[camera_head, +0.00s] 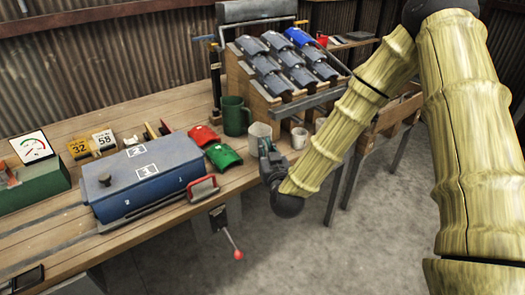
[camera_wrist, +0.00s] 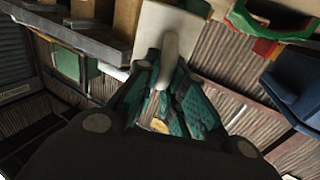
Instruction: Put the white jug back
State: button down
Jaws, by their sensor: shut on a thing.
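The white jug (camera_head: 260,131) is at the right end of the workbench in the head view, beside the large green mug (camera_head: 235,116). My gripper (camera_head: 267,150) is at its near side and partly covers it. In the wrist view the white jug (camera_wrist: 151,32) is straight ahead, with its pale curved handle running between the fingers. My gripper (camera_wrist: 165,78) is shut on that handle. I cannot tell whether the jug's base touches the bench.
A small pale cup (camera_head: 299,138) stands to the right of the jug. Behind is a wooden rack (camera_head: 240,80) with several dark curved pieces. Red (camera_head: 203,136) and green (camera_head: 223,157) curved pieces and a blue box (camera_head: 140,183) lie left. Open floor is in front.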

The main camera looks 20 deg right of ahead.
aim_at(264, 140)
jog(key=w, duration=0.3)
jog(key=shift+w+d+f, duration=0.2)
jog(key=shift+w+d, duration=0.05)
jog(key=shift+d, duration=0.1)
jog(key=shift+f, duration=1.75)
jog(key=shift+f, duration=0.2)
jog(key=c, duration=1.5)
grip_release()
jog(key=shift+r, duration=0.1)
